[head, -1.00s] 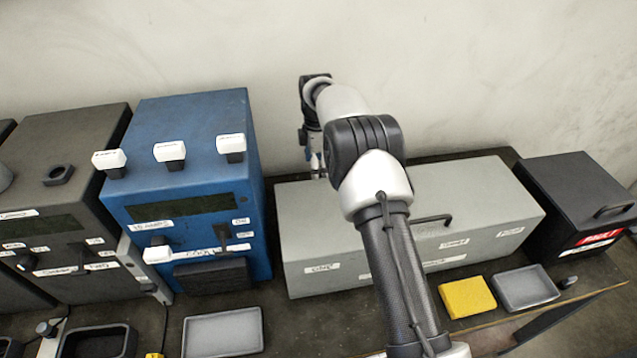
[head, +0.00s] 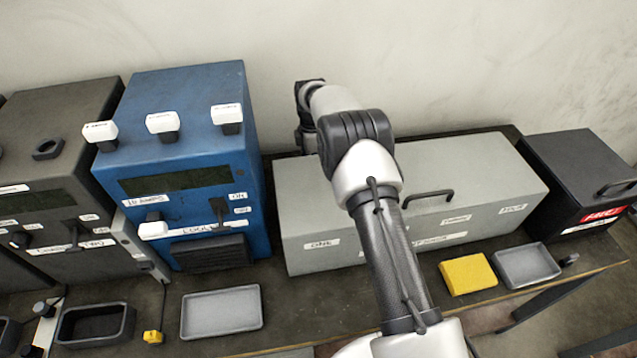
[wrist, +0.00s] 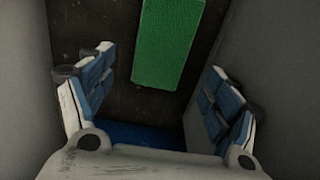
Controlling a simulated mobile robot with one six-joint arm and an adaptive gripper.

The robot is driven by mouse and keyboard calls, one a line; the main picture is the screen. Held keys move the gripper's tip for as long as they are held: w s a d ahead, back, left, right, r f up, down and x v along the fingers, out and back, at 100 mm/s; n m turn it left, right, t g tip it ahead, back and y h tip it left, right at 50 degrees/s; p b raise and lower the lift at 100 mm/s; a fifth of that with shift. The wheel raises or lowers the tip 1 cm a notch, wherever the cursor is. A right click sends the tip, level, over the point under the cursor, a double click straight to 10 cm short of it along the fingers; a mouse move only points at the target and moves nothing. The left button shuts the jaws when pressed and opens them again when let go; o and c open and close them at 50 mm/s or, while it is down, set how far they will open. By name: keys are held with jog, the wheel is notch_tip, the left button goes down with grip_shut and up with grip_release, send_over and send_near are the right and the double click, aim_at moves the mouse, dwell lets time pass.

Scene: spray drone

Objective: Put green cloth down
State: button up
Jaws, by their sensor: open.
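The green cloth (wrist: 168,42) shows in the wrist view as a flat green rectangle on a dark surface, running off the top edge. My gripper (wrist: 155,92) is open, with its blue-padded fingers wide apart on either side of the picture. The cloth lies in line with the gap between them, and neither finger visibly touches it. The head view does not show the cloth. There my arm reaches over the long grey box (head: 310,215), and its end is at the back, mostly hidden behind the arm and box.
Grey walls flank the gripper in the wrist view. A blue machine (head: 185,140) stands left of the grey box, and a black box (head: 575,170) stands right. In front lie a yellow block (head: 468,275) and grey trays (head: 222,312) (head: 526,265).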

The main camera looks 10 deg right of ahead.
jog(key=f+b, duration=0.2)
jog(key=f, duration=0.3)
jog(key=shift+d+f, duration=0.1)
jog(key=shift+d, duration=0.1)
jog(key=shift+c, duration=0.2)
jog(key=c, duration=1)
jog(key=shift+c, duration=0.3)
